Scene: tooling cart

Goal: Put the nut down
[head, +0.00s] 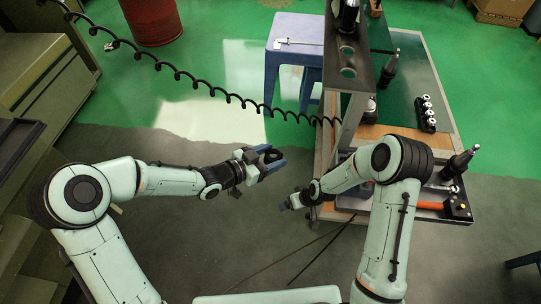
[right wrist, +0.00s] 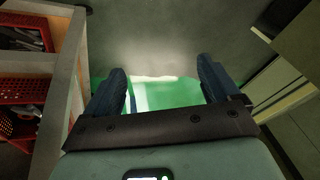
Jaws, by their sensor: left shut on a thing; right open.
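My left gripper (head: 263,164) is shut on the nut (head: 272,156), a small dark ring that shows between its blue fingers. It holds the nut above the grey floor, left of the tooling cart (head: 436,72). My fingers hide part of the nut. My right gripper (head: 290,202) is small in the head view, low at the cart's left side. In the right wrist view my right gripper (right wrist: 162,84) is open and empty, its two blue fingers well apart over the floor. The nut does not show in that view.
A blue stool (head: 290,60) with a caliper on it stands behind. A black coiled cable (head: 205,83) crosses to the cart. Tool holders (head: 459,162) stand on the cart. Red bins (right wrist: 20,90) show at left in the right wrist view. A red drum (head: 152,20) stands at the back.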

